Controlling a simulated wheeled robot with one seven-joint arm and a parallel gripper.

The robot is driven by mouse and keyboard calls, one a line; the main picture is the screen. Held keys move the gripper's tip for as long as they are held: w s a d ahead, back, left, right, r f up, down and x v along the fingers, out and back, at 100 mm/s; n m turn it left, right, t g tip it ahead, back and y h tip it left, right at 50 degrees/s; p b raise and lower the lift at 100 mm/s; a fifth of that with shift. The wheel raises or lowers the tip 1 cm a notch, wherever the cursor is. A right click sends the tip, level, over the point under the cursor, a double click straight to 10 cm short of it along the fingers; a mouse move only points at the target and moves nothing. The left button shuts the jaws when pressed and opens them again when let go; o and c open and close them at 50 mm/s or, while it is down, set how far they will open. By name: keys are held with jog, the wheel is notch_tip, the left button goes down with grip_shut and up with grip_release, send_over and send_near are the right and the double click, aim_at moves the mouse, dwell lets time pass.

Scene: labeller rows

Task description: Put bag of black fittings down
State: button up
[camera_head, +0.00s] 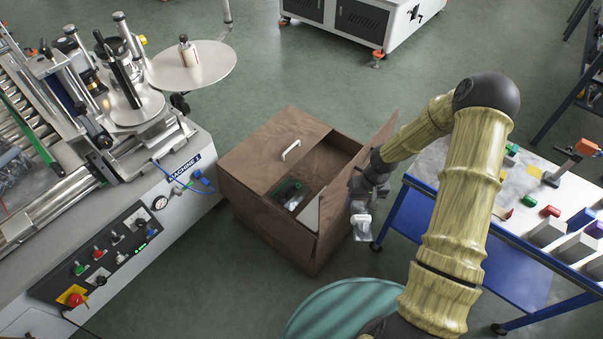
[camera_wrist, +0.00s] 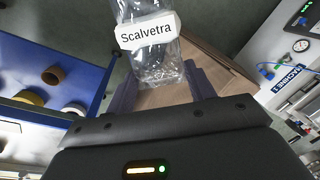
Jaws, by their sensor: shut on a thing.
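A clear plastic bag (camera_wrist: 156,62) hangs from my gripper (camera_head: 366,188). Its white label reads "Scalvetra" in the wrist view, and I cannot make out fittings inside. In the wrist view the bag lies between the two fingers of my gripper (camera_wrist: 162,88), which is shut on it. In the head view the bag (camera_head: 361,224) hangs just right of the open door of a brown wooden cabinet (camera_head: 262,212), above the floor and outside the cabinet. My gripper is close beside that door.
The labelling machine (camera_head: 140,225) stands left. A blue-framed table (camera_head: 480,232) with coloured parts stands right. A teal round surface (camera_head: 345,310) is in front.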

jog(key=shift+w+a+f+n, duration=0.15)
jog(key=shift+w+n, duration=0.35)
jog(key=shift+n, duration=0.7)
jog(key=w+a+r+n+h, duration=0.1)
jog(key=w+n, duration=0.3)
jog(key=n, duration=0.8)
jog(key=w+a+n+t+h, duration=0.1)
jog(key=w+a+n, duration=0.2)
jog(key=n, duration=1)
jog(key=shift+w+r+h, duration=0.3)
jog(key=shift+w+r, duration=0.05)
jog(key=shift+a, duration=0.1)
